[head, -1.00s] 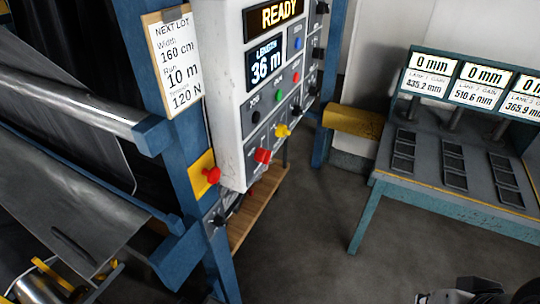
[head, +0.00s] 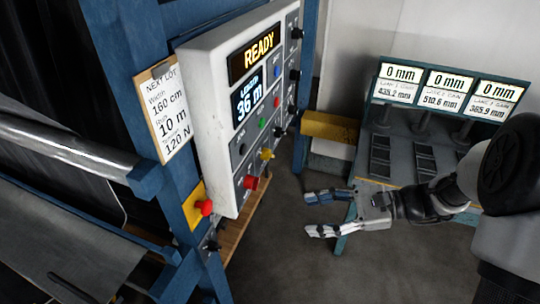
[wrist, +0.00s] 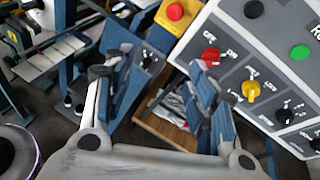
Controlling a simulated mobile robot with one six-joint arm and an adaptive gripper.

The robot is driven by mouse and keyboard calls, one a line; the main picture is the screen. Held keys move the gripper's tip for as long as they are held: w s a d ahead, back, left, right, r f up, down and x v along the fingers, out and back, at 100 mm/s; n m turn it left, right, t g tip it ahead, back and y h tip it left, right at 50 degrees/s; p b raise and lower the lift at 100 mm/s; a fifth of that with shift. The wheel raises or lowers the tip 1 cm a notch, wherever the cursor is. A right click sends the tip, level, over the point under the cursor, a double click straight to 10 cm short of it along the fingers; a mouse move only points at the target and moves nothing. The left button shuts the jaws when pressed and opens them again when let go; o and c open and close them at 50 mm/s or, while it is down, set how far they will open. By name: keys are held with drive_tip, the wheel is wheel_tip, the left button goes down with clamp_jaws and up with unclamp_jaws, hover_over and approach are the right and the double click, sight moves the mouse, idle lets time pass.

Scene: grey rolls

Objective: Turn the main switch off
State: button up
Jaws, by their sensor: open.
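The white control panel (head: 212,122) carries rows of knobs and buttons. A red rotary knob (head: 250,182) sits at its lower left corner; in the wrist view this red knob (wrist: 211,56) has OFF and ON marks beside it. A small black switch (head: 211,246) sits on a separate plate on the blue post below, also seen in the wrist view (wrist: 146,60). I cannot read which one is labelled main. My gripper (head: 318,214) is open and empty, in free air right of the panel, apart from every knob. It also shows in the wrist view (wrist: 155,85).
A red mushroom button (head: 204,207) on a yellow plate is beside the panel's lower left. A yellow knob (head: 266,154) is right of the red one. A wooden shelf (head: 236,232) lies below. A teal desk with displays (head: 446,88) stands at right.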

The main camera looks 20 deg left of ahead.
sight(252, 183)
drive_tip(key=w+f+m+t+y+p, duration=0.2)
drive_tip(key=w+f+m+t+y, duration=0.1)
drive_tip(key=w+f+m+y, duration=0.25)
drive_tip(key=w+a+h, duration=0.1)
drive_tip(key=w+a, duration=0.2)
drive_tip(key=a, duration=1.4)
drive_tip(key=shift+w+r+h, duration=0.15)
drive_tip(key=shift+r+h, duration=0.2)
drive_tip(key=shift+r, duration=0.1)
drive_tip(key=shift+c, duration=0.2)
drive_tip(key=c, duration=1)
drive_tip(key=shift+b, duration=0.3)
drive_tip(key=shift+c, duration=0.2)
